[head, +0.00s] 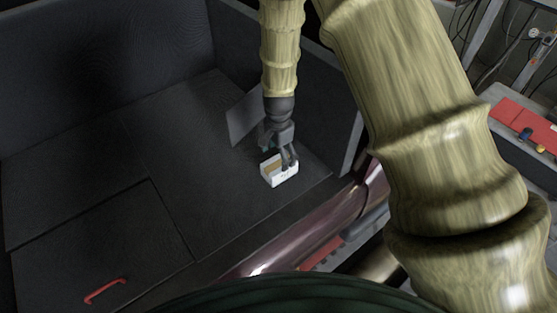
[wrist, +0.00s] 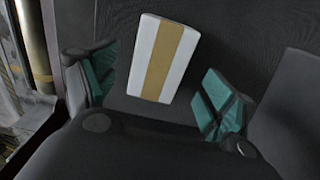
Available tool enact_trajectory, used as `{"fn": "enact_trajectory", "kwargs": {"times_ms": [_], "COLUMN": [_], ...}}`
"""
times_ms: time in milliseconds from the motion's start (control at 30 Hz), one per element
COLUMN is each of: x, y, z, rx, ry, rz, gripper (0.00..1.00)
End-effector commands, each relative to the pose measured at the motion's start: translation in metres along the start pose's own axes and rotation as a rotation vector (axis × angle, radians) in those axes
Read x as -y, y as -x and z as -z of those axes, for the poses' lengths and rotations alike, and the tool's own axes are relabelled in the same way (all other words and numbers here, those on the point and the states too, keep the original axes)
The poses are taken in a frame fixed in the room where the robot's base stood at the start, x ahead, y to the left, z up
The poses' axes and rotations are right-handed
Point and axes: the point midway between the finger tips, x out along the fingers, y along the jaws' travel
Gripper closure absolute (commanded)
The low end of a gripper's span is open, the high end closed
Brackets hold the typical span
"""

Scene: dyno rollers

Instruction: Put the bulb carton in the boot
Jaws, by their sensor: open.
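The bulb carton (head: 281,173), a small white box with a tan band on top, sits on the dark floor of the boot (head: 205,190), near its right front corner. My gripper (head: 285,163) is right over the carton in the head view and hides part of it. In the wrist view the carton (wrist: 164,58) lies beyond and between my two teal-padded fingers (wrist: 155,95), with a gap on each side. The fingers are spread and hold nothing. I cannot tell the exact height of the fingertips over the carton.
A grey upright panel (head: 245,117) stands in the boot just behind my gripper. The boot's sill (head: 300,235) runs along the front. A red handle (head: 105,291) lies on the floor at the lower left. The boot floor left of the carton is clear.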

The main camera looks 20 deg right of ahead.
Motion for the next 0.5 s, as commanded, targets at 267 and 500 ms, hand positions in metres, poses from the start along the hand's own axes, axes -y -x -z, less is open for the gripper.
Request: {"fn": "enact_trajectory", "kwargs": {"times_ms": [267, 500], "x": [0.0, 0.0], "y": [0.036, 0.051], "z": [0.0, 0.0], "rx": [-0.001, 0.0], "ry": [0.0, 0.001], "rz": [0.001, 0.0], "gripper": [0.16, 0.16]}}
